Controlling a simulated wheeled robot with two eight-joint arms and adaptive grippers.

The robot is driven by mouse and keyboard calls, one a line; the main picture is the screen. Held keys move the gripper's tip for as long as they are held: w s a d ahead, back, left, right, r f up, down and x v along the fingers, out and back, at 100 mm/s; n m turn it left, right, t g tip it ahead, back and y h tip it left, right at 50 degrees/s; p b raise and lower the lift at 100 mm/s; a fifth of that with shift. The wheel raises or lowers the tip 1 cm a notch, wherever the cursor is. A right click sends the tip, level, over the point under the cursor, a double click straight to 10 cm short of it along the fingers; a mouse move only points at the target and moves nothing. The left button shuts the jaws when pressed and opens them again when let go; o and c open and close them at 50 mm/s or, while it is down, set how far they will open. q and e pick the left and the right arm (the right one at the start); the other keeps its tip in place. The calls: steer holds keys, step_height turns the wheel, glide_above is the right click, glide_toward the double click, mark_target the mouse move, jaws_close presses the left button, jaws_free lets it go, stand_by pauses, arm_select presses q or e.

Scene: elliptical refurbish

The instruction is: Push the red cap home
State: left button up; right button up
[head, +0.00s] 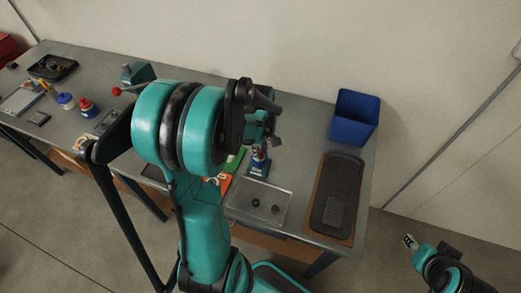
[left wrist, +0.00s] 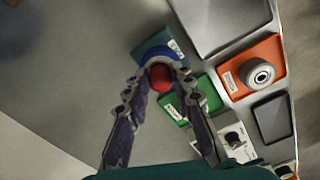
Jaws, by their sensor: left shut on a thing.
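The red cap (left wrist: 161,78) shows in the left wrist view as a round red top between the fingers of my left gripper (left wrist: 163,66). The gripper is shut on it. A blue rim (left wrist: 159,51) curves around its far side, above a teal labelled base (left wrist: 151,43). In the head view my left gripper (head: 266,140) is over the bench at a small blue and white piece (head: 259,166) on a blue base. My own arm hides part of it, and I cannot tell how deep the cap sits. My right gripper (head: 410,242) is at the lower right, away from the bench; its jaws are unclear.
A green labelled block (left wrist: 174,110) and an orange block with a round knob (left wrist: 260,72) stand close by. A shallow tray with dark rings (head: 244,213), a black tray on a brown board (head: 335,178) and a blue bin (head: 354,116) are to the right.

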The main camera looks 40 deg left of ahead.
arm_select(q)
steer(key=shift+f+b, duration=0.3)
steer(key=shift+f, duration=0.05)
stand_by(0.3)
steer(key=o, duration=0.8)
step_height(320, 180, up, 12)
steer(key=shift+r, duration=0.1)
stand_by(0.4)
